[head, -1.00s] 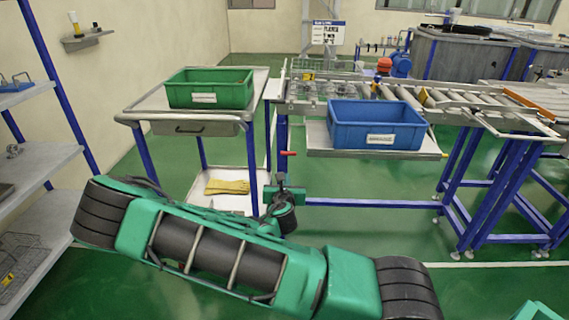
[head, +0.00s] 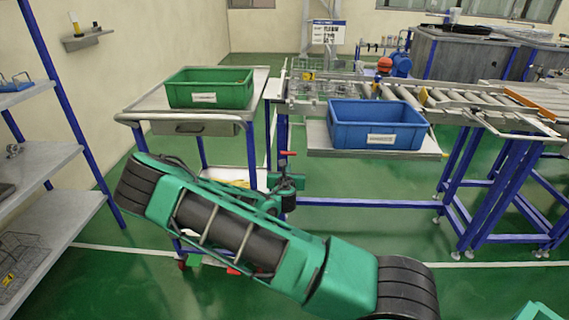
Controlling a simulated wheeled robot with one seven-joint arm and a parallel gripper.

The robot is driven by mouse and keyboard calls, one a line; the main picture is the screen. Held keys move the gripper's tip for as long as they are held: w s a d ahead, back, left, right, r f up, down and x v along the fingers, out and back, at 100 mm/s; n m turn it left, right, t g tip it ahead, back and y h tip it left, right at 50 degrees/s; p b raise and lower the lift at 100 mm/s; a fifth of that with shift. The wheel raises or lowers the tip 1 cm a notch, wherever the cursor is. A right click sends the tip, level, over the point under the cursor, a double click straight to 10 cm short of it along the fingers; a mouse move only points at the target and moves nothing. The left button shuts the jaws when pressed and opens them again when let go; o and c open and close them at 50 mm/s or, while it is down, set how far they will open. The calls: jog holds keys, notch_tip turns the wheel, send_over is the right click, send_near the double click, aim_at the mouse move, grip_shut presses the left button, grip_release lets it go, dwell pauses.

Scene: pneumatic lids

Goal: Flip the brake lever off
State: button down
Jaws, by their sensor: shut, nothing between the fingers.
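A small lever with a red handle (head: 288,153) stands at the blue leg between the grey cart and the roller conveyor, on a dark stem. The handle lies about level. My gripper (head: 286,180) is at the end of my green and black arm, just below the lever; it is small and dark here. Its fingers are shut with nothing held. I cannot tell whether they touch the lever. The lower stem is partly hidden by my gripper. Small red parts also show low at the cart's wheels (head: 182,265), partly behind my arm.
The cart (head: 255,100) carries a green bin (head: 208,88); its lower shelf is mostly behind my arm. A blue bin (head: 376,124) sits on a shelf before the roller conveyor (head: 465,105). A grey rack (head: 50,165) stands at left.

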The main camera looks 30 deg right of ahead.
jog(key=shift+s+a+r, duration=0.1)
jog(key=shift+s+r, duration=0.05)
jog(key=shift+r, duration=0.85)
jog(key=shift+s+a+r, duration=0.1)
jog(key=shift+s+r, duration=0.05)
jog(key=shift+r, duration=0.85)
